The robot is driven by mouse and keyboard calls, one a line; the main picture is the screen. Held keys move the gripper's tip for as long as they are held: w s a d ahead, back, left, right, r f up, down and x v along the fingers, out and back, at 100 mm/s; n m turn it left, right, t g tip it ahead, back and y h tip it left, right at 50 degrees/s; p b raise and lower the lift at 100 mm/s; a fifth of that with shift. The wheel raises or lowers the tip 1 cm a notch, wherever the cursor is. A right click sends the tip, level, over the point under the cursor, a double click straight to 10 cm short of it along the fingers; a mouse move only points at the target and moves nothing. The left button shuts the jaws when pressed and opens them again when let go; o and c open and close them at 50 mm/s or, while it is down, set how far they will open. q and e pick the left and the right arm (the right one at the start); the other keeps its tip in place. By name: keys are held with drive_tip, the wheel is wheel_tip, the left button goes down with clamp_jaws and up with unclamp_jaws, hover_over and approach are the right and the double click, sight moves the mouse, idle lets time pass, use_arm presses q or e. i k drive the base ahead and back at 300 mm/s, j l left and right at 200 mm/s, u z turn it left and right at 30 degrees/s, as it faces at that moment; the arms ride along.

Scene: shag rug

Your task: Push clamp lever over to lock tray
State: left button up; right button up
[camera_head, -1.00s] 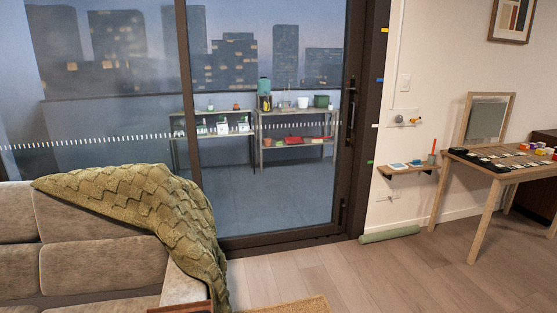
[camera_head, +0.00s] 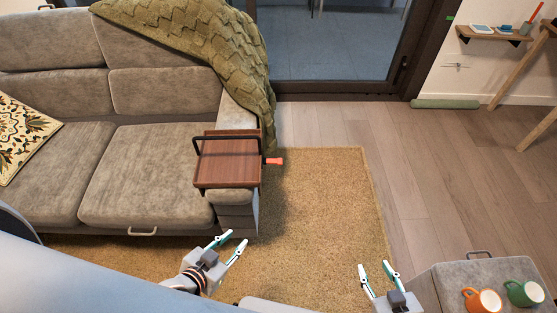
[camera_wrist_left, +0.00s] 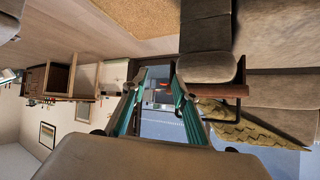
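A brown wooden tray (camera_head: 228,165) with black side handles sits on the sofa's armrest. A red-orange clamp lever (camera_head: 274,161) sticks out to the right from the tray's right side, over the rug. My left gripper (camera_head: 237,237) is open and empty, below and in front of the armrest, apart from the tray and lever. In the left wrist view its two fingers (camera_wrist_left: 156,75) stand apart, and the tray (camera_wrist_left: 222,91) shows edge-on to their right. My right gripper (camera_head: 375,265) is open and empty, further right above the rug.
The grey sofa (camera_head: 150,170) fills the left, with a green knitted throw (camera_head: 205,40) behind the tray. A tan rug (camera_head: 325,200) leaves free room right of the armrest. A grey ottoman (camera_head: 450,275) at lower right holds an orange mug (camera_head: 483,301) and a green mug (camera_head: 524,293).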

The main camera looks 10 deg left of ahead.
sight(278, 161)
drive_tip(key=i+l, duration=0.3)
drive_tip(key=l, duration=0.15)
drive_tip(key=i+l, duration=0.35)
drive_tip(key=l, duration=0.1)
